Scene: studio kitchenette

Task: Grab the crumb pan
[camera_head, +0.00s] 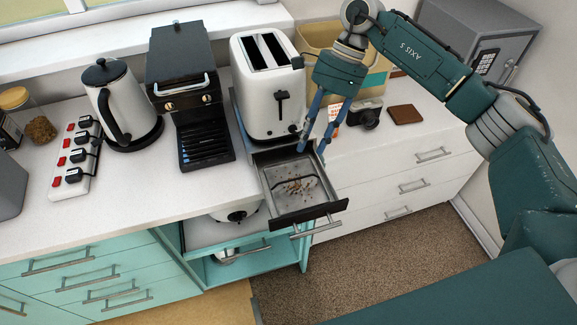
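The crumb pan (293,204) is a grey tray with a dark front edge and a metal handle. It is pulled out from under the white toaster (265,95) and sticks out past the counter's front edge, with brown crumbs on its floor. My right gripper (312,149) is above the pan's back right corner, fingers pointing down and apart, with nothing seen between them. Whether a fingertip touches the pan's rim I cannot tell. My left gripper is not in view.
Left of the toaster stand a black coffee machine (182,75), a white kettle (121,108) and a power strip (78,158). To the right are a yellowish bin (318,38), a camera (364,115), a brown wallet (405,114) and a grey safe (478,37). An open cabinet shelf (245,268) lies below the pan.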

